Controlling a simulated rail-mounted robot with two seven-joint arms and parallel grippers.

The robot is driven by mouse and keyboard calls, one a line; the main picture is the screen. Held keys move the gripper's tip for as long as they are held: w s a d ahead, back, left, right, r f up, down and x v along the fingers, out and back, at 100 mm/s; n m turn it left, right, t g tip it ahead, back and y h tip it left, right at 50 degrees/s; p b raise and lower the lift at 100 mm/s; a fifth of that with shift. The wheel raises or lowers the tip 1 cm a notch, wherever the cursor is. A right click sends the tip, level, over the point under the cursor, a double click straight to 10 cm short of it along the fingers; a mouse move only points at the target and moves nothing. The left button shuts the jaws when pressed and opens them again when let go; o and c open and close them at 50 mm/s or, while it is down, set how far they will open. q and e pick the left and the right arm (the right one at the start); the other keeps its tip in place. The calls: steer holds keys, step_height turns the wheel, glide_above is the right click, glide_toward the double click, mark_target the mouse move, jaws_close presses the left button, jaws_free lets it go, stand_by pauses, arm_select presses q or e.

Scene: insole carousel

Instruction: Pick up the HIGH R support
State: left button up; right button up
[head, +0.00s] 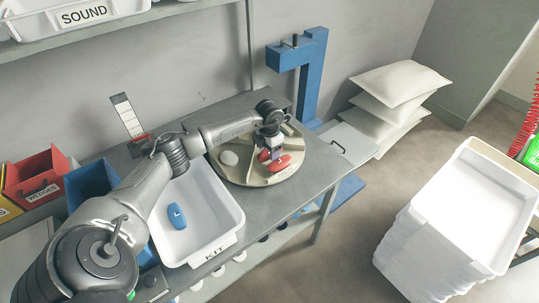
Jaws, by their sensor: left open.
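A round beige carousel (241,180) stands on the grey bench. Two red supports lie on it, a nearer one (287,163) and one partly hidden behind my gripper (264,156). A whitish rounded piece (229,158) lies on its left side. I cannot read which support is HIGH R. My left gripper (276,153) is open and points down at the red supports, close above or at the nearer one; whether it touches is unclear. My right gripper is not in view.
A white KIT tray (231,216) holding a blue insole piece (177,216) sits left of the carousel. A red WEDGES bin (44,181), a blue bin (91,181) and a blue press-like stand (309,75) are nearby. Stacked white trays (466,230) stand at right; floor between is clear.

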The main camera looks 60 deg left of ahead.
arm_select(q)
steer(key=shift+c, duration=0.3)
steer(key=c, duration=0.6)
